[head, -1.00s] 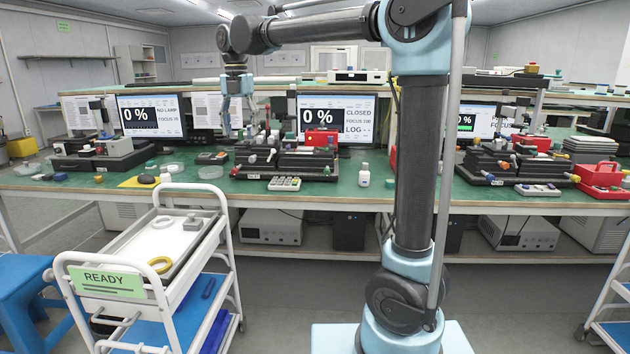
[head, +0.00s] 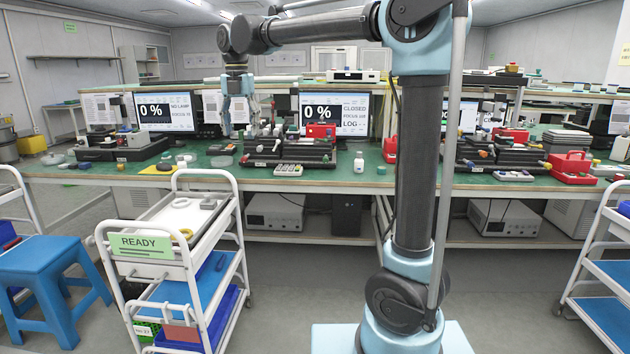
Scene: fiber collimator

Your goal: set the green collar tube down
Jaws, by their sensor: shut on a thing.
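My gripper (head: 238,124) hangs pointing down at the end of my raised arm, left of the picture's middle, in front of the back of the bench. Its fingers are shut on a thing. I take this to be the green collar tube, but it is too small and cluttered to make out between the fingertips. Behind and below the gripper is the green-topped bench (head: 330,178). Whether the gripper hangs over the bench or short of it, I cannot tell.
A white cart (head: 188,262) with a READY sign and a grey tray (head: 160,237) stands front left, beside a blue stool (head: 52,275). Black optical setups (head: 290,152) and monitors (head: 333,115) crowd the bench. A white bottle (head: 359,162) stands near its front edge.

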